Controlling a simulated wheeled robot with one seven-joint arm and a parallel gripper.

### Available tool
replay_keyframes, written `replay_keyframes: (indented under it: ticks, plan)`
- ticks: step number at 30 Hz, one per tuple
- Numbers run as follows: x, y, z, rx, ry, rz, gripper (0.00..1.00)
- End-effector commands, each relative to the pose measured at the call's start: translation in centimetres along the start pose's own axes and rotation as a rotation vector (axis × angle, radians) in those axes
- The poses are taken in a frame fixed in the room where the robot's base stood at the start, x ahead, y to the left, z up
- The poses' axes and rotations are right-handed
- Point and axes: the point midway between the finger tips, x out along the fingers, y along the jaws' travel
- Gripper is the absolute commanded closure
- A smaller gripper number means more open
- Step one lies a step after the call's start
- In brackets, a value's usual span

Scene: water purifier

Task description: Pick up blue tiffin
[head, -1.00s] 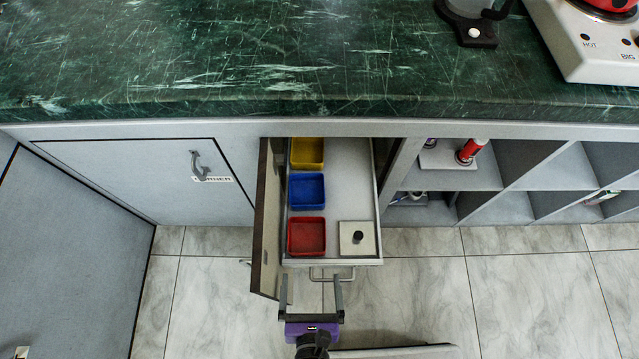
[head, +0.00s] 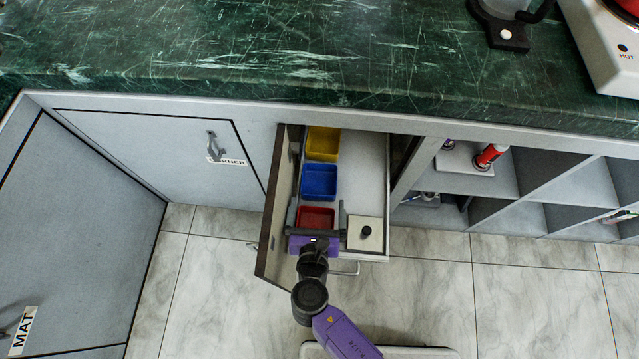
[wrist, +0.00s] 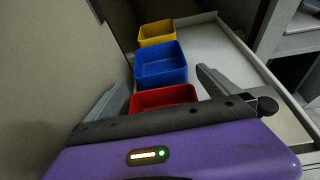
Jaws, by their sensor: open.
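The blue tiffin (head: 319,182) is an open square box in the pulled-out drawer (head: 366,165). It sits between a yellow box (head: 323,144) behind it and a red box (head: 316,217) in front. My gripper (head: 317,212) is open and empty, its fingers spread over the red box, short of the blue tiffin. In the wrist view the blue tiffin (wrist: 160,66) lies beyond the open fingers, with the red box (wrist: 163,98) closer and partly hidden by my gripper.
A white block with a black knob (head: 366,232) stands at the drawer's front right. The green countertop (head: 300,50) overhangs the back. Open shelves (head: 510,185) are on the right.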

Motion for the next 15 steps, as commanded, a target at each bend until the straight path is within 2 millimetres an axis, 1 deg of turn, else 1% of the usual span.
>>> replay_keyframes:
  ticks: [1,3,11,13,15]
  plan:
    - [0.9,-0.1,0.3,0.001,-0.001,-0.003,0.00]
    - [1.7,-0.1,0.7,0.001,-0.001,-0.002,0.00]
    - [3.2,0.0,1.3,0.000,0.000,-0.001,0.00]
    - [4.0,-0.1,1.6,0.001,-0.001,-0.001,0.00]
    - [5.3,-0.1,1.5,0.001,-0.001,-0.002,0.00]
